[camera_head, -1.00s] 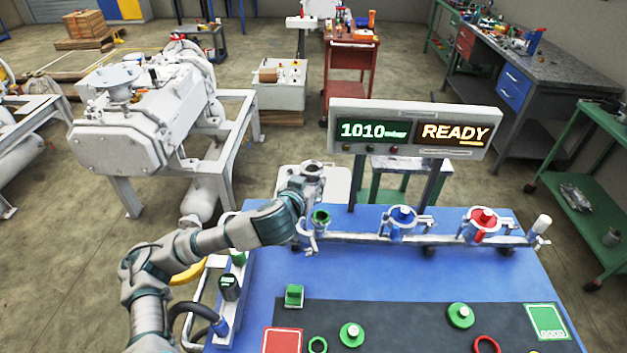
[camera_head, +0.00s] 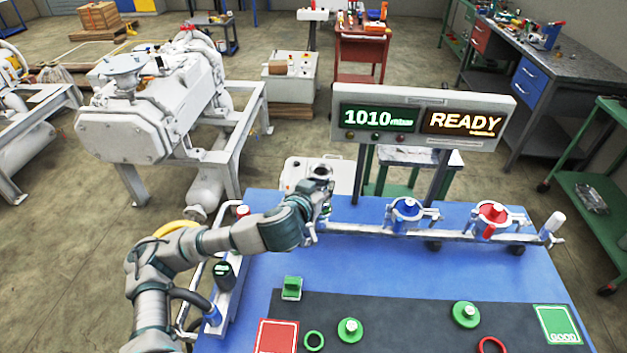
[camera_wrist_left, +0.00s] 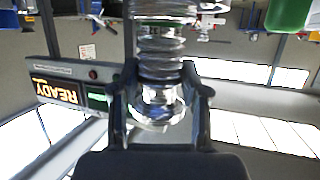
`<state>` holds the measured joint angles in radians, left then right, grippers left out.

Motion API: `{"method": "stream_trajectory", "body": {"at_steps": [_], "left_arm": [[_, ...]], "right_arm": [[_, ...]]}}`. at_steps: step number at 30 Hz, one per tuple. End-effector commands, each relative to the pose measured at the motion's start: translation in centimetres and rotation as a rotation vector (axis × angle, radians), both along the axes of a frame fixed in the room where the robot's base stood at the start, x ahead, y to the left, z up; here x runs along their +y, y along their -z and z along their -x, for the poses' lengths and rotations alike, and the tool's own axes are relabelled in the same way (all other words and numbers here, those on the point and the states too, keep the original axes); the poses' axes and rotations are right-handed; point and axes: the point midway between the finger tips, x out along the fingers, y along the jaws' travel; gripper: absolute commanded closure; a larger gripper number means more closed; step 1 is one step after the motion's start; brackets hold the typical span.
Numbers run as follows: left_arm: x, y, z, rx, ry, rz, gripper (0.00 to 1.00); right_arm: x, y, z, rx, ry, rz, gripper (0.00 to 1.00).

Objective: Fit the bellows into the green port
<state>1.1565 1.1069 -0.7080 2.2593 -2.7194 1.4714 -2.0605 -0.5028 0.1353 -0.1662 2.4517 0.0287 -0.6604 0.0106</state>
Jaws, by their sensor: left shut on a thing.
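My left gripper (camera_head: 322,197) is shut on the bellows at the back left of the blue table. The bellows shows in the left wrist view (camera_wrist_left: 160,48) as a shiny ribbed metal tube between the two fingers (camera_wrist_left: 160,98). In the head view, its round open top (camera_head: 320,172) stands above the fingers, roughly upright. The green port (camera_head: 326,211) is mostly hidden behind and below the gripper. I cannot tell whether the bellows touches it. My right gripper is not in view.
Blue (camera_head: 406,212) and red (camera_head: 493,215) ports stand along the rail to the right. The display (camera_head: 420,120) reads 1010 and READY. A dark mat (camera_head: 400,320) holds green caps (camera_head: 466,314) and rings. A green block (camera_head: 292,287) stands at its left.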

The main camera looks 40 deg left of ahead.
Motion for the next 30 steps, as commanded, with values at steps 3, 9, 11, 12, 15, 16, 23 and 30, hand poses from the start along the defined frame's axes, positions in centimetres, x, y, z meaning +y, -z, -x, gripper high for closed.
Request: {"method": "stream_trajectory", "body": {"at_steps": [3,9,11,12,15,16,23,30], "left_arm": [[0.1,0.2,0.0,-0.004,0.001,0.0,1.0],[1.2,0.6,0.0,-0.005,-0.003,0.011,1.0],[1.5,0.7,0.0,-0.005,-0.003,0.013,1.0],[1.7,0.8,0.0,-0.005,-0.003,0.014,1.0],[1.6,0.8,0.0,-0.005,-0.003,0.014,1.0],[1.5,0.7,0.0,-0.004,-0.003,0.013,1.0],[0.6,0.4,0.0,-0.005,-0.004,0.003,1.0],[0.4,0.4,0.0,-0.006,-0.003,0.003,1.0]], "right_arm": [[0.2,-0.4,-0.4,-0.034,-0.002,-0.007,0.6],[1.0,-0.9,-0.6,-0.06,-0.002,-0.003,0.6],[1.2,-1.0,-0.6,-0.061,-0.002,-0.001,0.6],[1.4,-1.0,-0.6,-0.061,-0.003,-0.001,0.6],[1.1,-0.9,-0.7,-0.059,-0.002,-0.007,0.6],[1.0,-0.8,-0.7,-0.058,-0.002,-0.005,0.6],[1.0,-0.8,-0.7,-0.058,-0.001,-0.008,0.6],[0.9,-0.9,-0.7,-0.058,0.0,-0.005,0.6]]}}
